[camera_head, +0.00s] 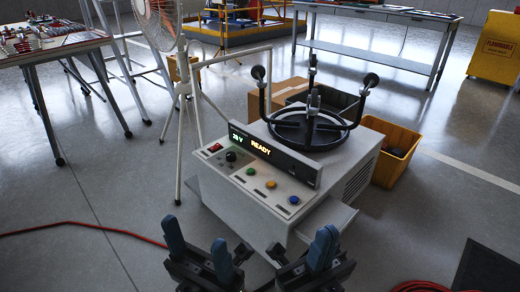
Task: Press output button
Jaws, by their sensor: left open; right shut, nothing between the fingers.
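A white power unit (262,212) stands on the floor in the middle of the head view, with a lit display (262,147) reading "28 V READY". Its sloped front panel carries a red switch (215,147), a black knob (231,156), a green button (251,171), a yellow-orange button (271,184) and a blue button (294,200). The labels are too small to read, so I cannot tell which is the output button. My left gripper (196,234) is open and empty, in front of the unit at lower left. My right gripper (325,236) is shut and empty, below and right of the blue button. Neither visibly touches a button.
A black ring stand with upright rollers (305,128) sits on the unit. A fan stand (183,110) is close on the left. Red cable (75,223) lies on the floor at left.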

